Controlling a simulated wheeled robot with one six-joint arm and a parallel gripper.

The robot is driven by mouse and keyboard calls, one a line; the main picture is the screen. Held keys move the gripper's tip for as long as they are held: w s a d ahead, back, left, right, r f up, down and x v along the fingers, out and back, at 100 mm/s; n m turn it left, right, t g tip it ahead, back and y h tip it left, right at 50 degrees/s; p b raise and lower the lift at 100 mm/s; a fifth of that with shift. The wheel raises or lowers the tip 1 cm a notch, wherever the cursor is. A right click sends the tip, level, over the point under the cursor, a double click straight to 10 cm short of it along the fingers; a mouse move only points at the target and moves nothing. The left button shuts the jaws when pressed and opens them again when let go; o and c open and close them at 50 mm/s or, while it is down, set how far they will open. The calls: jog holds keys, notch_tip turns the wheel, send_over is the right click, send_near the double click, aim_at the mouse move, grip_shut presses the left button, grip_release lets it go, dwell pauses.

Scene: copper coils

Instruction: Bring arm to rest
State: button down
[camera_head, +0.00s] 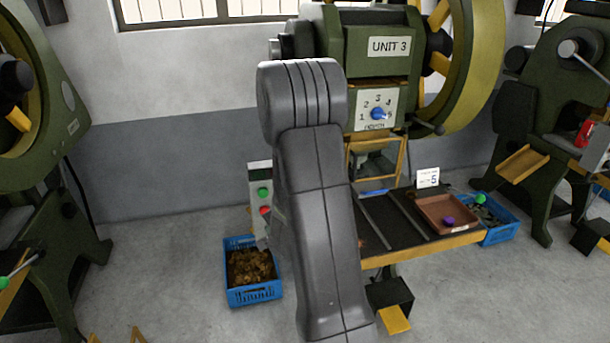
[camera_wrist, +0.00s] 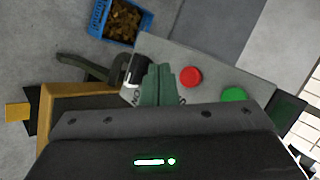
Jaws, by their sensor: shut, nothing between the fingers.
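My arm rises through the middle of the head view, its grey links bent upright in front of the press. My gripper is hidden behind the arm there. In the wrist view my gripper (camera_wrist: 159,70) shows as two green fingers pressed together, shut and empty. The fingers appear in front of a grey control box (camera_wrist: 217,77) with a red button (camera_wrist: 191,77) and a green button (camera_wrist: 234,95). I cannot tell whether they touch the box.
A green press marked UNIT 3 (camera_head: 389,47) stands behind the arm, with a bench (camera_head: 433,243) holding a brown tray (camera_head: 433,205). A blue crate of copper pieces (camera_head: 233,298) sits on the floor. Other presses stand at left (camera_head: 37,192) and right (camera_head: 548,120). Floor front-right is clear.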

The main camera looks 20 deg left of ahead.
jog(key=b, duration=0.4)
jog(key=shift+w+a+f, duration=0.2)
jog(key=shift+w, duration=0.15)
jog(key=shift+s+d+r, duration=0.1)
jog(key=shift+s+d, duration=0.35)
jog(key=shift+s, duration=0.3)
jog(key=shift+s+d+r, duration=0.1)
jog(key=shift+s+d, duration=0.35)
jog(key=shift+s, duration=0.25)
jog(key=shift+s+d+r, duration=0.1)
jog(key=shift+s+d, duration=0.35)
jog(key=shift+s, duration=0.3)
jog(key=shift+w+a, duration=0.1)
jog(key=shift+w, duration=0.05)
jog(key=w+a+p, duration=0.2)
jog(key=w, duration=0.1)
jog(key=w+p, duration=0.1)
jog(key=shift+w+a+r, duration=0.15)
jog(key=shift+w+a, duration=0.1)
jog(key=shift+a, duration=0.15)
jog(key=shift+p, duration=0.5)
